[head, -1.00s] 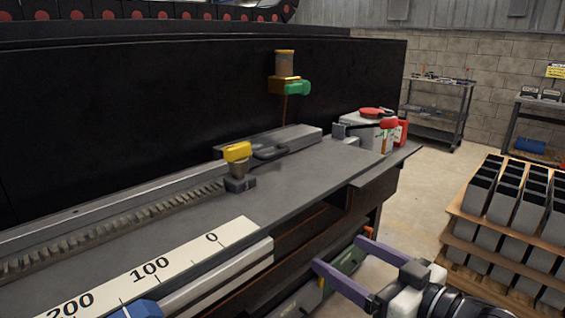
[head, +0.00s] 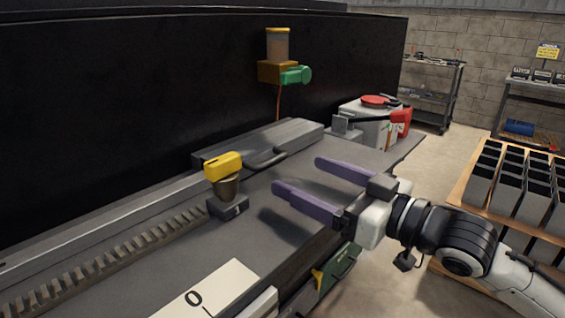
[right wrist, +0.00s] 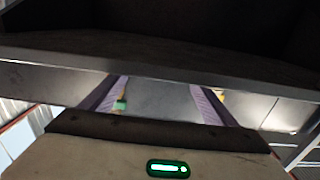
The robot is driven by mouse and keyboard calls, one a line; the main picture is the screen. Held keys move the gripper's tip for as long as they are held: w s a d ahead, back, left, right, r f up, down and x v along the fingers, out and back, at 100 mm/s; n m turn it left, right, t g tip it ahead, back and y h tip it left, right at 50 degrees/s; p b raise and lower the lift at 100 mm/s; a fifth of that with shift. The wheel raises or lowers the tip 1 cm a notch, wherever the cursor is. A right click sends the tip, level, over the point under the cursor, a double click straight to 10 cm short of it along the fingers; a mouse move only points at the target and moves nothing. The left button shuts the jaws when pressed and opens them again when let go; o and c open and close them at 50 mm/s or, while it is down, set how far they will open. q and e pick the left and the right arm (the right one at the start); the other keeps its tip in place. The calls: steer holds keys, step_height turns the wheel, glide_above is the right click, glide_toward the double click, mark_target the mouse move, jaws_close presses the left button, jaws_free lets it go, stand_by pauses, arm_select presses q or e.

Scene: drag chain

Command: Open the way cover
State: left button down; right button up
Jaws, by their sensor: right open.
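The way cover (head: 230,150) looks like a long grey metal cover on the machine bed, with a dark curved handle (head: 268,160) on its near side. It lies flat against the black back wall. My right gripper (head: 297,175) is open and empty, with two purple fingers pointing left toward the handle. The fingertips are apart from the handle, to its right, above the bed. In the right wrist view the purple fingers are spread, partly hidden by a grey edge. My left gripper is not in view.
A yellow-topped knob on a block (head: 225,185) stands left of the handle, beside a toothed rack (head: 130,245). A green-and-amber fixture (head: 285,72) is on the back wall. A white container with red items (head: 372,122) stands at the bed's far end.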

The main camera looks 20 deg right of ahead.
mark_target(275, 163)
steer(key=x, duration=0.5)
steer(key=shift+w+a, duration=0.15)
steer(key=shift+a, duration=0.05)
steer(key=shift+w+a, duration=0.25)
steer(key=shift+w, duration=0.1)
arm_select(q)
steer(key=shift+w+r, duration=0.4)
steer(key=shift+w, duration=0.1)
